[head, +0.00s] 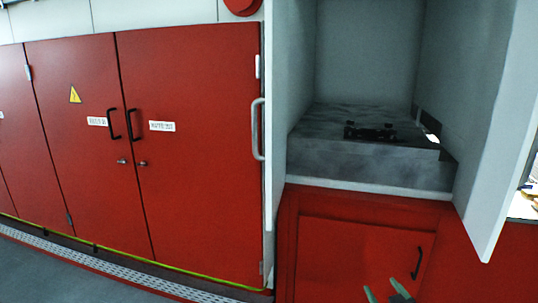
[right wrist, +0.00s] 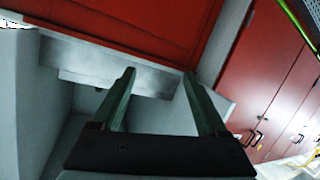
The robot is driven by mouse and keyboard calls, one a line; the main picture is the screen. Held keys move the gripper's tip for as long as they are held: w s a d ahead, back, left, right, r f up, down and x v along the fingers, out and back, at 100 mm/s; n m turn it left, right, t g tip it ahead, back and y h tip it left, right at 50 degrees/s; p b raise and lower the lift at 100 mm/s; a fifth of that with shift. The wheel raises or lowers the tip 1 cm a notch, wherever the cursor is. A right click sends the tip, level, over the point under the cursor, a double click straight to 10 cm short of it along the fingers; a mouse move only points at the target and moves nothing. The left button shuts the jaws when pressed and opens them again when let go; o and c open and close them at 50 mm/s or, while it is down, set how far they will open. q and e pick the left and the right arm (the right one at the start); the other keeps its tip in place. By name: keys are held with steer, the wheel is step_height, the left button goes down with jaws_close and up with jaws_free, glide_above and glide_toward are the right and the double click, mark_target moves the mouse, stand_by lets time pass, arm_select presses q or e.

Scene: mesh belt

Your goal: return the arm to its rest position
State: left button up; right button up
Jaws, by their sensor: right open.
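My right gripper (head: 384,287) shows only by its two greenish fingertips at the bottom edge of the head view, in front of the small red door below the grey recess. In the right wrist view the right gripper (right wrist: 158,73) has its two fingers well apart. Nothing is between them, so it is open and empty. The rest of the right arm is out of the head view. My left gripper is in neither view.
A grey recess (head: 372,171) with a dark fitting (head: 370,132) on its ledge lies between pale side panels. Red cabinets (head: 200,150) with dark handles fill the left. A small red door (head: 350,255) is below the recess. Grey floor shows at lower left.

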steer(key=s+a+f+g, duration=0.2)
steer(key=s+a+f, duration=0.2)
steer(key=s, duration=0.7)
steer(key=s+a+f+g+y, duration=0.1)
steer(key=s+a+f, duration=0.3)
steer(key=s+f, duration=0.4)
steer(key=s+a+f+m+g+y, duration=0.1)
steer(key=s+a+f, duration=0.3)
steer(key=s, duration=0.9)
step_height(320, 180, down, 2)
steer(key=shift+s+a+g, duration=0.25)
steer(key=shift+s+g, duration=0.15)
steer(key=shift+g, duration=0.5)
